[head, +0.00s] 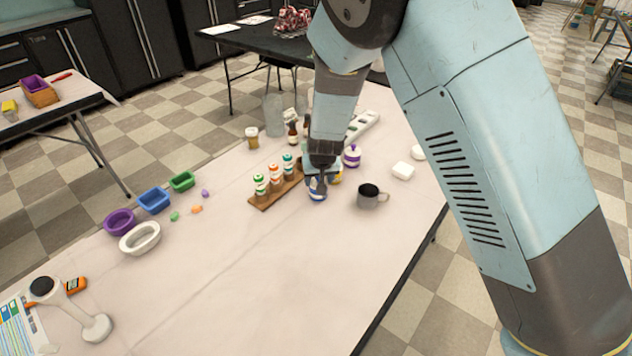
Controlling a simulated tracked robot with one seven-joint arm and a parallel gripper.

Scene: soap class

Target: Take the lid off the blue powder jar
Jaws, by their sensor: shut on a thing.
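The blue powder jar (317,195), blue and white, stands upright on the pale table (290,290), left of the grey mug. My gripper (318,180) points down right at the top of this jar and is shut at its lid. The fingers cover most of the lid, so I cannot tell whether lid and jar are apart. A yellow jar (337,175) shows partly behind my gripper. A purple-and-white jar (352,156) with a knobbed lid stands behind, to the right.
A wooden rack (264,203) with several small bottles stands close left of my gripper. A grey mug (369,197) stands close right. Bottles and a white tray (364,124) are behind. Coloured bowls (154,200) lie to the left. The front middle of the table is clear.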

